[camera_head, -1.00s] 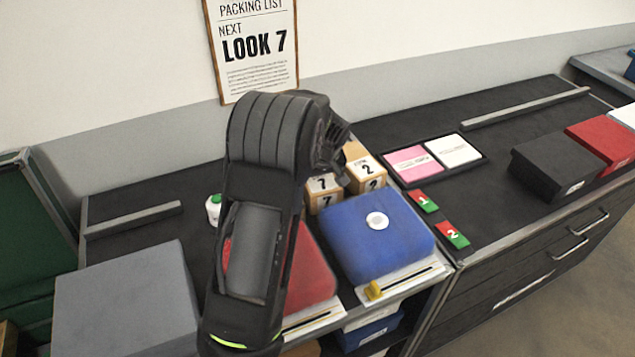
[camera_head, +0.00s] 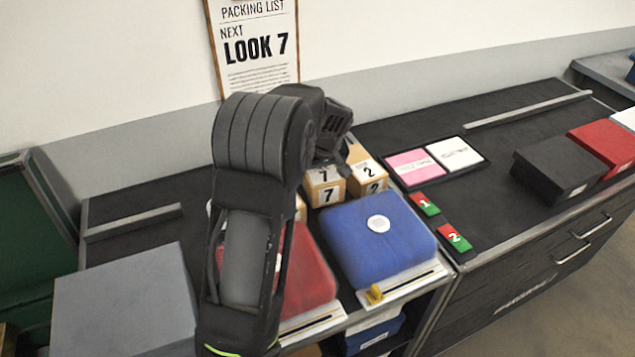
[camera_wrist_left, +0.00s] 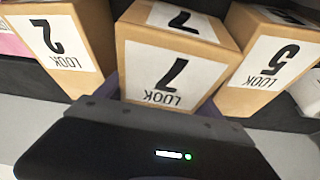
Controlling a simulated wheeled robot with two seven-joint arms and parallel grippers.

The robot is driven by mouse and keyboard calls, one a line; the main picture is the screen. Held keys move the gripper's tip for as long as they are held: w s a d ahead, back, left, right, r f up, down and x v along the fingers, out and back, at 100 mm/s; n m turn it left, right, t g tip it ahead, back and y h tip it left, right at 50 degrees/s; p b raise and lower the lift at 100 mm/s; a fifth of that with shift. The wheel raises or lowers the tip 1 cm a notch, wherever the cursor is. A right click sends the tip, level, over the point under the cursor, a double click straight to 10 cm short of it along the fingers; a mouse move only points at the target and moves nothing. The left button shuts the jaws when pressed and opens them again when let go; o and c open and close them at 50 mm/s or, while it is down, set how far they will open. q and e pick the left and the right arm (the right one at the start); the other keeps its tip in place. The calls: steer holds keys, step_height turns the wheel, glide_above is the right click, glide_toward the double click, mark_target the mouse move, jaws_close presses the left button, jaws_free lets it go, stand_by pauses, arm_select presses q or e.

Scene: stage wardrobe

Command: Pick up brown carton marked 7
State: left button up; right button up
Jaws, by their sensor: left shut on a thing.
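The brown carton marked 7 (camera_head: 325,191) has white labels and stands behind the blue box in the head view. In the left wrist view the carton (camera_wrist_left: 172,62) is upside down in the picture, label "LOOK 7" facing me. My left gripper (camera_wrist_left: 165,100) is shut on this carton, its dark body close against the near side. In the head view the wrist of my left arm hangs over the carton and hides part of its top. I cannot tell whether the carton is clear of the table. My right gripper is not in view.
A carton marked 2 (camera_head: 369,181) and a carton marked 5 (camera_wrist_left: 268,68) flank the carton closely. A blue box (camera_head: 376,240) and a red box (camera_head: 306,275) lie in front. A tray with pink and white cards (camera_head: 462,177) lies to the right.

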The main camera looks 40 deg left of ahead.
arm_select(q)
step_height(320, 180, up, 6)
steer(key=shift+r+b, duration=0.25)
steer(key=shift+b, duration=0.05)
stand_by(0.5)
